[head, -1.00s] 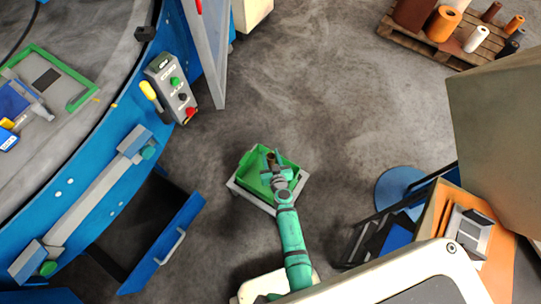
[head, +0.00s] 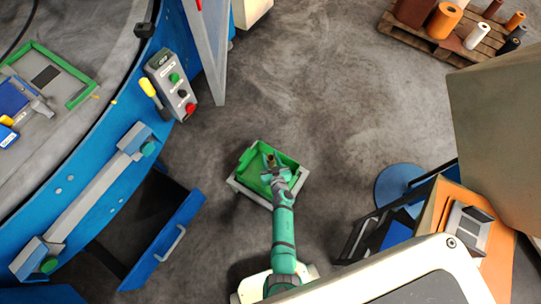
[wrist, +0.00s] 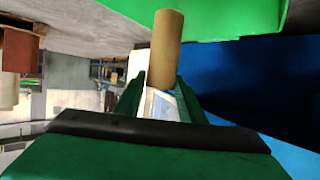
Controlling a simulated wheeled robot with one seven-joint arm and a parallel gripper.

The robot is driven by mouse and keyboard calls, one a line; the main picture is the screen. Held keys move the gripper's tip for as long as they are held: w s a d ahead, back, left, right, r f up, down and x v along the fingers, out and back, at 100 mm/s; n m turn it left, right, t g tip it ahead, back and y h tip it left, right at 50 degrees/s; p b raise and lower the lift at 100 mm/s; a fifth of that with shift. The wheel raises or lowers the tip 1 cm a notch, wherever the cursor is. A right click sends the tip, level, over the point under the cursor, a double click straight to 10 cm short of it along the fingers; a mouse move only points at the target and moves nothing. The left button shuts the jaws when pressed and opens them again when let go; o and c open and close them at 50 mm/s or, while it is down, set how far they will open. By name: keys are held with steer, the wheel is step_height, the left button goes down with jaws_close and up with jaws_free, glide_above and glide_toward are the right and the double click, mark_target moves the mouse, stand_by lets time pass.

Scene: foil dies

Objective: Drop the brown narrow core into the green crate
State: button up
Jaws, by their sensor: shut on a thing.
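The brown narrow core (wrist: 167,50) is held between the two green fingers of my gripper (wrist: 158,95) in the wrist view. In the head view the core (head: 271,160) shows as a small brown end at the tip of my gripper (head: 272,168). The green crate (head: 252,160) sits on a pale grey base on the floor, and my gripper is over its inside. The crate's green wall also shows at the top of the wrist view (wrist: 235,18). How high the core is above the crate's bottom I cannot tell.
A blue machine with an open drawer (head: 165,243) stands left of the crate. A control box (head: 171,85) is on that machine. A pallet (head: 468,42) with several rolls lies at the upper right. An orange-topped cart (head: 490,250) is at the right. The floor above the crate is clear.

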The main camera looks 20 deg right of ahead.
steer(key=shift+f, duration=0.35)
steer(key=o, duration=1.1)
steer(key=v, duration=1)
steer(key=shift+s+r, duration=0.2)
steer(key=shift+s, duration=0.1)
steer(key=shift+a, duration=0.1)
